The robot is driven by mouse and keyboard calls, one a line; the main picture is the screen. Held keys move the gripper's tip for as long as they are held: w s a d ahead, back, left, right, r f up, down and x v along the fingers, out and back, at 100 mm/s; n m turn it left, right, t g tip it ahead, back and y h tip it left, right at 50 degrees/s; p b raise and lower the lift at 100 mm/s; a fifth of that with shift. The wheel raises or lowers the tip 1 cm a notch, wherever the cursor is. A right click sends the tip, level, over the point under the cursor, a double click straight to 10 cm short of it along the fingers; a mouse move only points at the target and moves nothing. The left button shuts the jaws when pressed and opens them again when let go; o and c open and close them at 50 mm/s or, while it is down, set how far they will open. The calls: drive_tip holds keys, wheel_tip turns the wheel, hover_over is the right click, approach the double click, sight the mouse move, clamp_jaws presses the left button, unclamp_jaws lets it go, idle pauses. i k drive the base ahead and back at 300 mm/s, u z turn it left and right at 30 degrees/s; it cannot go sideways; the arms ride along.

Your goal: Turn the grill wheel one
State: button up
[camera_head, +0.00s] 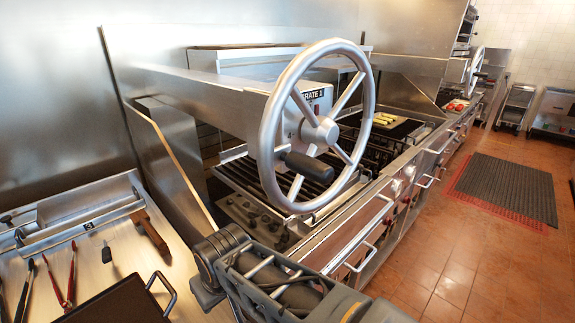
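The grill wheel (369,88) is a large silver handwheel with several spokes and a round hub (320,131). It stands upright in the middle of the view, on the front of a metal housing with a label reading "GRATE 1" (313,95). A black handle (308,167) sticks out from the wheel at its lower left. Part of my arm shows at the bottom middle, below and in front of the wheel, apart from the handle in the picture. No gripper fingers can be made out, and nothing is seen holding the wheel.
Grill grates (240,174) lie behind and below the wheel. A steel counter (125,262) at left holds tongs (70,275) and a dark tray (120,302). A second wheel (474,70) stands farther back. The tiled floor (440,235) at right is open, with a dark mat (510,188).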

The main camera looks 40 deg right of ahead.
sight(321, 132)
drive_tip(key=k, duration=0.5)
drive_tip(key=z, duration=2.35)
drive_tip(key=k, duration=0.55)
drive_tip(key=u, duration=1.5)
